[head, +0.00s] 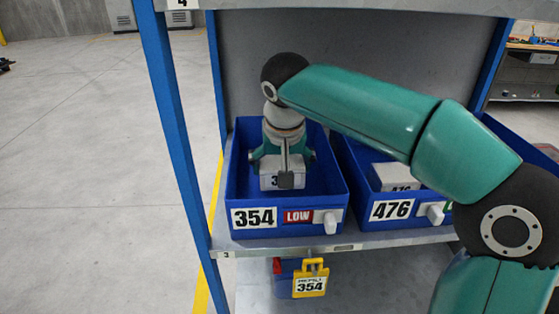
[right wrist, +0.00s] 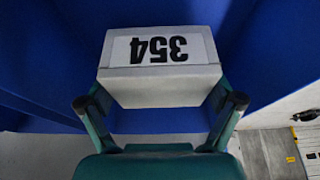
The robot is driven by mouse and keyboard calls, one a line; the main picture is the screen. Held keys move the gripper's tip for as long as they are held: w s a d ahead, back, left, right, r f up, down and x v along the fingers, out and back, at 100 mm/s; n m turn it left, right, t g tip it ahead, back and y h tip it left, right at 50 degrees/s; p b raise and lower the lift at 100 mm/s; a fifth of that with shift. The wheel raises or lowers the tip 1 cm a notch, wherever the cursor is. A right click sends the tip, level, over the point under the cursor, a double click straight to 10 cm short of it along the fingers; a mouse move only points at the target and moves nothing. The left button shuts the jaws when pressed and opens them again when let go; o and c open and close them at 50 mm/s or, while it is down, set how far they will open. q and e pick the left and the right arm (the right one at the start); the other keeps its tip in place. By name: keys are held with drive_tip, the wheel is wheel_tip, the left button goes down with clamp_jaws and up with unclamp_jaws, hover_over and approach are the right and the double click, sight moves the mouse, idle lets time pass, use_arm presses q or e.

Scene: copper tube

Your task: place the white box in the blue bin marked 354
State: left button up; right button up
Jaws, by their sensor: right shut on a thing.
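The blue bin marked 354 (head: 246,190) stands on the shelf, with a 354 label and a red LOW tag on its front. My right gripper (head: 284,172) reaches down into this bin and is shut on the white box (head: 268,183). In the right wrist view the white box (right wrist: 160,90) shows its 354 label upside down, between the two fingers of my right gripper (right wrist: 161,108), with blue bin walls around it. Whether the box touches the bin floor I cannot tell. My left gripper is not in view.
A blue bin marked 476 (head: 425,213) with a white box (head: 396,178) in it stands close on the right. Blue shelf posts (head: 172,130) rise at the left. Below hangs a yellow 354 tag (head: 311,281). Open floor lies left.

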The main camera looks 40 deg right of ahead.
sight(281, 162)
drive_tip(key=shift+f, duration=0.15)
drive_tip(key=shift+f+b, duration=0.5)
drive_tip(key=shift+f, duration=0.1)
drive_tip(key=o, duration=1.1)
drive_tip(key=shift+r, duration=0.1)
drive_tip(key=shift+r+p, duration=0.6)
drive_tip(key=v, duration=0.4)
drive_tip(key=shift+a+r, duration=0.15)
drive_tip(key=shift+r, duration=0.1)
drive_tip(key=s+a, duration=0.2)
drive_tip(key=s, duration=0.1)
drive_tip(key=s+a+b, duration=0.1)
drive_tip(key=s+a, duration=0.1)
drive_tip(key=s, duration=0.2)
drive_tip(key=s+a+b, duration=0.1)
drive_tip(key=s+a, duration=0.1)
drive_tip(key=s, duration=0.1)
drive_tip(key=shift+s+a+r, duration=0.1)
drive_tip(key=shift+s+r, duration=0.05)
drive_tip(key=shift+s, duration=0.2)
